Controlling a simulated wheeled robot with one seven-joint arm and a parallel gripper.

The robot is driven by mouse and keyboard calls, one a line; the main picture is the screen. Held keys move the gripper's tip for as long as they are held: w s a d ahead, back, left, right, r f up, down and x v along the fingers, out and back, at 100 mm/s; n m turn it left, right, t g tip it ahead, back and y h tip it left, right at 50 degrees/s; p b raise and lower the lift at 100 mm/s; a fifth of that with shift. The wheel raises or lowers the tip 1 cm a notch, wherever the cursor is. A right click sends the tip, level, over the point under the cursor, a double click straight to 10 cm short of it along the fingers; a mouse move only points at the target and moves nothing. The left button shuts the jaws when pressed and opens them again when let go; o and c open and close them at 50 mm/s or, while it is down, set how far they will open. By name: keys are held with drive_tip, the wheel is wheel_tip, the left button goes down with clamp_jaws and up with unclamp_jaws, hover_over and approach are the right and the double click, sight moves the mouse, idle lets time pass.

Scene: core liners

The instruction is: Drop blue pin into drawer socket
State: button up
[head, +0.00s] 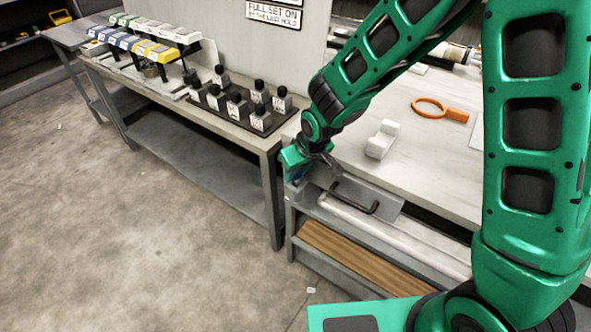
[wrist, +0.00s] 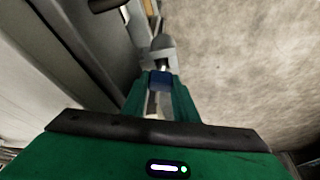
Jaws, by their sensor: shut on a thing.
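In the wrist view the blue pin (wrist: 160,79) sits between the two green fingers of my gripper (wrist: 162,88), which is shut on it. A pale metal part shows just beyond the blue part, next to a grey rounded piece (wrist: 163,47) that may be the socket. I cannot tell whether the pin touches it or is inside it. In the head view my gripper (head: 296,168) is at the left end of the drawer front (head: 375,198), near its dark handle (head: 355,196). The pin is mostly hidden by the gripper there.
A pale worktop (head: 440,165) holds a white block (head: 382,139) and an orange ring-shaped tool (head: 440,109). Left of it, a bench carries a dark tray with several black-capped bottles (head: 237,105) and racks of coloured boxes (head: 140,45). The concrete floor (head: 130,210) is open.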

drive_tip(key=o, duration=1.1)
drive_tip(key=shift+o, duration=0.2)
drive_tip(key=shift+d, duration=0.1)
drive_tip(key=shift+w+d, duration=0.1)
drive_tip(key=shift+w, duration=0.05)
drive_tip(key=v, duration=1)
drive_tip(key=shift+s+r, duration=0.3)
drive_tip(key=shift+s, duration=0.1)
